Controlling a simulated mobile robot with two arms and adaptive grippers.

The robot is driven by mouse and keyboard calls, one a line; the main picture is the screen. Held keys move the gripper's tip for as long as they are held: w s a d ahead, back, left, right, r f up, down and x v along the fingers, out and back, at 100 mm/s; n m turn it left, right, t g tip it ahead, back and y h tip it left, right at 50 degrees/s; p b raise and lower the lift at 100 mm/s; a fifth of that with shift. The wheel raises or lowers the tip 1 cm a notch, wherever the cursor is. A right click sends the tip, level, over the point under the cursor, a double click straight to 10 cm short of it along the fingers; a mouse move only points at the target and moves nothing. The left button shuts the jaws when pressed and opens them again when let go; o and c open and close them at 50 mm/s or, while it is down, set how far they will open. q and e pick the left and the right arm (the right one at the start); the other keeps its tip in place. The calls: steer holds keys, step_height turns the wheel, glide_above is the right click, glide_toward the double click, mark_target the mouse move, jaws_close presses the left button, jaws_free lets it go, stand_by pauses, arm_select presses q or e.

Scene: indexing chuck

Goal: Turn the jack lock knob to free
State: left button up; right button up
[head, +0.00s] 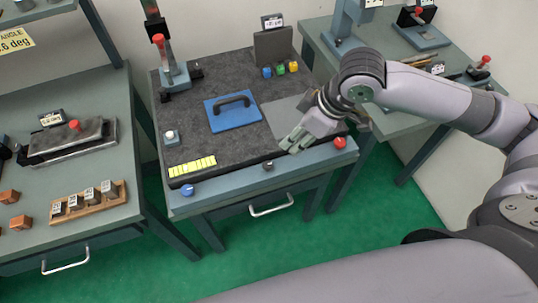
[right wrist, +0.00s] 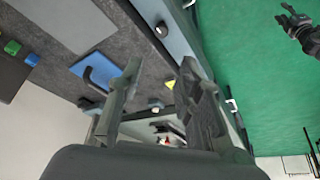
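Three knobs sit along the front edge of the middle bench: a blue knob (head: 188,190) at left, a dark knob (head: 268,165) in the middle and a red knob (head: 339,142) at right. No readable label shows which is the jack lock. My right gripper (head: 292,143) is over the bench's front right, between and above the dark and red knobs, apart from both. In the right wrist view its fingers (right wrist: 160,82) are spread with nothing between them. The dark knob (right wrist: 160,29) shows above the fingertips there. A dark gripper, seemingly my left (right wrist: 293,24), shows at top right.
A blue plate with a dark handle (head: 232,115) lies on the dark mat, with a yellow strip (head: 192,166) near the front left. A red-topped upright device (head: 170,68) stands at the back left. A drawer handle (head: 271,206) juts below the front edge. Green floor lies ahead.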

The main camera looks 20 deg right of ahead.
mark_target(268, 164)
arm_select(q)
steer(key=shift+s+r+p, duration=0.4)
steer(key=shift+r+p, duration=0.4)
arm_select(e)
steer(key=x, duration=1.7)
steer(key=shift+s+f, duration=0.1)
steer(key=shift+s, duration=0.1)
steer(key=shift+c, duration=0.2)
jaws_close()
